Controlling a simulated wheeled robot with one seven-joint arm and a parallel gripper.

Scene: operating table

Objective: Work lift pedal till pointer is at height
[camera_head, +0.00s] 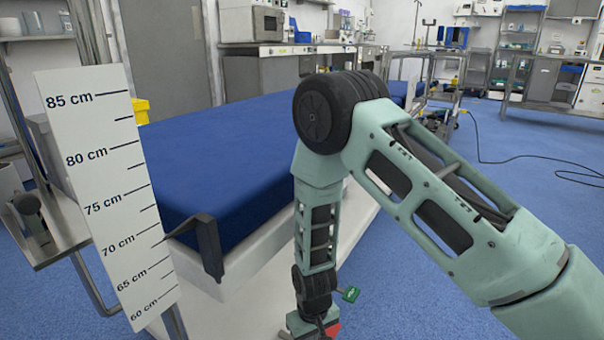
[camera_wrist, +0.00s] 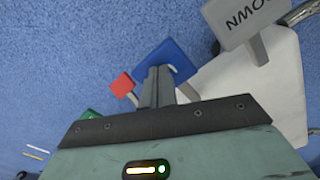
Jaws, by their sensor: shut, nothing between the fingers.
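The white height scale (camera_head: 110,190) stands at the left in the head view, marked from 60 to 85 cm. A dark pointer (camera_head: 207,245) at the corner of the blue operating table (camera_head: 225,150) has its tip at the scale's right edge, close to the 70 cm mark. My gripper (camera_wrist: 157,86) is shut and empty, pointing down over a blue pedal (camera_wrist: 178,62) in the wrist view. I cannot tell whether it touches. A grey plate (camera_wrist: 243,22) reads "DOWN" upside down. A red pedal (camera_wrist: 122,85) and a partly hidden green piece (camera_wrist: 90,114) are beside it.
The white table base (camera_wrist: 265,85) lies right of the pedals. Blue floor (camera_wrist: 70,50) is free to their left. A metal side stand (camera_head: 55,235) is behind the scale. My arm crosses the head view's right side.

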